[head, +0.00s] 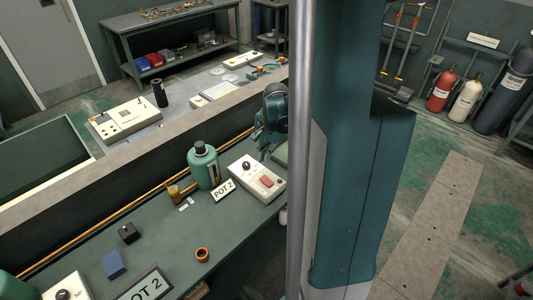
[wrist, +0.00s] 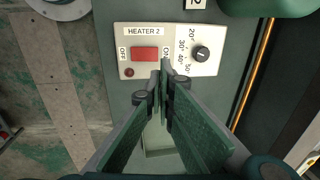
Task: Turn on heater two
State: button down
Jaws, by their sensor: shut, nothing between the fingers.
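The heater two box (wrist: 178,68) is a pale panel labelled "HEATER 2" in the wrist view. Its red rocker switch (wrist: 145,54) lies between the "OFF" and "ON" labels. A small dark red lamp (wrist: 129,72) and a black dial (wrist: 202,54) flank the switch. The same box (head: 245,178) stands on the green bench in the head view. My gripper (wrist: 165,72) is shut and empty. Its fingertips overlap the box's near edge in the picture, close to "ON"; contact cannot be told. In the head view my gripper (head: 268,143) is partly hidden behind my column.
A green bottle (head: 203,168) and a "POT 2" sign (head: 222,190) stand beside the box. A brass pipe (head: 110,222) runs along the bench's back. Another heater box (head: 68,290) sits at lower left. Small blocks and an orange ring (head: 202,255) lie on the bench.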

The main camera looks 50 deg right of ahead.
aim_at(263, 176)
jog(key=shift+w+f+b, duration=0.15)
jog(key=shift+w+f, duration=0.1)
jog(key=shift+f, duration=1.45)
jog(key=shift+w+f+b, duration=0.15)
jog(key=shift+w+f, duration=0.15)
jog(key=shift+f, duration=1.4)
jog(key=shift+w+f+b, duration=0.15)
jog(key=shift+w+f, duration=0.1)
jog(key=shift+f, duration=1.45)
jog(key=shift+f, duration=0.1)
jog(key=shift+w+f+g+b, duration=0.4)
jog(key=shift+f+g+b, duration=0.25)
jog(key=shift+b, duration=0.25)
jog(key=shift+s+r, duration=0.15)
jog(key=shift+r, duration=0.05)
jog(key=shift+r+p, duration=0.55)
jog(key=shift+r, duration=0.2)
jog(key=shift+r, duration=0.15)
notch_tip(263, 176, up, 14)
jog(key=w+p, duration=0.2)
jog(key=shift+f, duration=0.2)
jog(key=shift+w+a, duration=0.1)
